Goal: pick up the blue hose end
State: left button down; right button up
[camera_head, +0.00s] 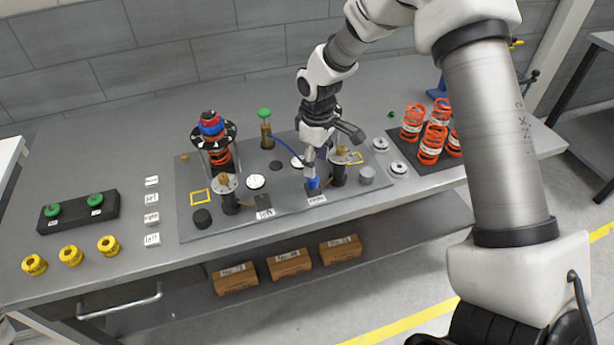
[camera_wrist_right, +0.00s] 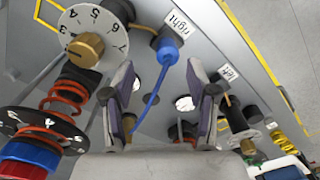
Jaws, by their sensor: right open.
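The blue hose end (camera_head: 313,184) is at the front right of the grey fixture plate (camera_head: 245,226), by a label. In the right wrist view the blue hose end (camera_wrist_right: 168,51) is beside the label "right", with a thin blue hose curving away from it. My right gripper (camera_head: 313,163) reaches down over the plate just above it, partly covering the hose. In the right wrist view my right gripper (camera_wrist_right: 162,73) is open and empty, and the hose end appears between its fingertips, a little beyond them. My left gripper is not in view.
A dial post (camera_head: 339,172) stands close to the right of the gripper. A spring strut (camera_head: 219,150) with a red and blue top stands left. Orange springs (camera_head: 431,145) stand at the right. Yellow rings (camera_head: 70,256) and a black tray (camera_head: 78,212) are at the left.

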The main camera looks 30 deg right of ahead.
aim_at(313, 181)
jog(key=shift+s+a+f+p, duration=0.3)
jog(key=shift+f+p, duration=0.05)
jog(key=shift+f, duration=0.1)
jog(key=shift+s+a+f+p, duration=0.25)
jog(key=shift+f+p, duration=0.1)
jog(key=shift+f, duration=0.05)
jog(key=f, duration=0.1)
jog(key=w+f, duration=0.1)
jog(key=f, duration=0.1)
jog(key=shift+f, duration=0.15)
jog(key=shift+w+d+f, duration=0.1)
jog(key=shift+f, duration=0.15)
jog(key=shift+d, duration=0.1)
jog(key=shift+s+r, duration=0.1)
jog(key=shift+s, duration=0.1)
jog(key=c, duration=0.3)
jog(key=shift+s+r, duration=0.1)
jog(key=shift+r, duration=0.05)
jog(key=c, duration=0.5)
jog(key=shift+a, duration=0.2)
grip_shut()
